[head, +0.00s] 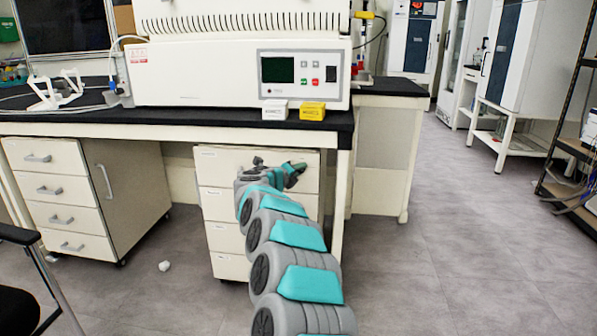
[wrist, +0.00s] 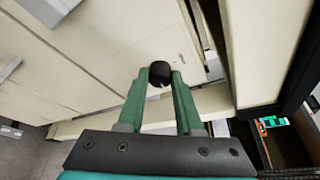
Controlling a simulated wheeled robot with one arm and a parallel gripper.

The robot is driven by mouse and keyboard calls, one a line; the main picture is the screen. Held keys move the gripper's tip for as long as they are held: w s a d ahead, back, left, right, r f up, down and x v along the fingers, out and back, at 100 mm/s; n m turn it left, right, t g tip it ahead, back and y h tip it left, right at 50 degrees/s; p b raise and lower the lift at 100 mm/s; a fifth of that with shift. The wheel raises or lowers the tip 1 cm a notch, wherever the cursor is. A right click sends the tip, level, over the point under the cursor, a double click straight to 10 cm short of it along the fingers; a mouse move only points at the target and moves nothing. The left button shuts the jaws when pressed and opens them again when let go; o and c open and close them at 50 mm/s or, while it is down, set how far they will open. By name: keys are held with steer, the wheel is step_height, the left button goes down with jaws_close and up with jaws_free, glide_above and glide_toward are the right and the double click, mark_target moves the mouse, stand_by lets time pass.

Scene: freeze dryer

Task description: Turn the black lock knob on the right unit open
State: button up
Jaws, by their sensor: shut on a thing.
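The right unit (head: 226,205) is a cream drawer cabinet under the bench. In the wrist view its pale front (wrist: 115,35) fills much of the picture. The black lock knob (wrist: 159,72) is a small round knob on that front. My gripper (wrist: 159,78) has its two green fingers on either side of the knob, shut on it. In the head view my gripper (head: 298,168) is at the upper right of the unit's top drawer. The knob is hidden there, and I cannot tell its turn angle.
The bench (head: 180,121) overhangs the unit, with a white machine (head: 200,75) and white and yellow boxes (head: 312,111) on top. A bench leg (head: 343,190) stands close right of my gripper. Another drawer cabinet (head: 125,190) is at left. Open floor lies right.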

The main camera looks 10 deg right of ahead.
jaws_close()
steer(key=shift+n, duration=0.4)
steer(key=n+h, duration=0.1)
steer(key=n, duration=0.1)
steer(key=n+t+h, duration=0.1)
steer(key=n, duration=0.2)
steer(key=n+t+h, duration=0.1)
steer(key=n, duration=0.1)
steer(key=shift+f+p, duration=0.35)
steer(key=shift+p, duration=0.05)
steer(key=n, duration=0.2)
steer(key=n+t, duration=0.1)
steer(key=n, duration=0.2)
steer(key=shift+f+t, duration=0.15)
steer(key=shift+t, duration=0.15)
steer(key=n+t, duration=0.1)
steer(key=n, duration=0.1)
steer(key=n+t+y+p, duration=0.1)
steer(key=n, duration=0.2)
steer(key=shift+d+f, duration=0.1)
steer(key=shift+n+t, duration=0.3)
steer(key=shift+n, duration=0.2)
